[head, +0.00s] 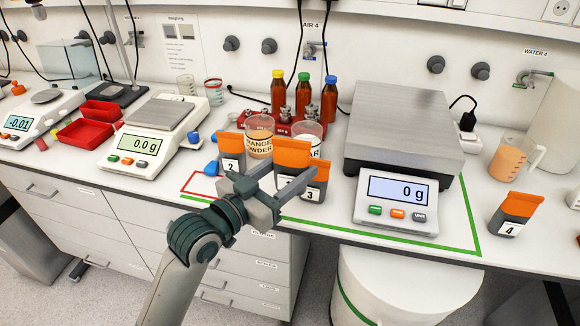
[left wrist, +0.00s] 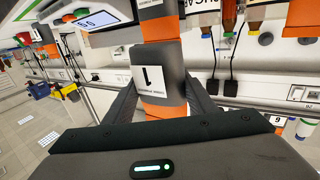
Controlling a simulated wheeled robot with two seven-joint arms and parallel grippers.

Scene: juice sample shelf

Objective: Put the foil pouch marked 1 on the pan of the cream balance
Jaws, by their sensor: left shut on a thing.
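The foil pouch marked 1 (left wrist: 152,80), grey with an orange band, is between the fingers of my left gripper (head: 278,182). The cream balance (head: 142,145) stands to the left, reading 0.0 g. Its grey square pan (head: 162,113) is empty. My right gripper is out of view.
The pouch marked 2 (head: 231,148) and a blue object (head: 211,168) lie between gripper and cream balance. Tubs and brown bottles (head: 303,95) stand behind. A large balance (head: 402,130) reads 0 g at right, with the pouch marked 4 (head: 516,212) beyond. Red trays (head: 85,132) are left.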

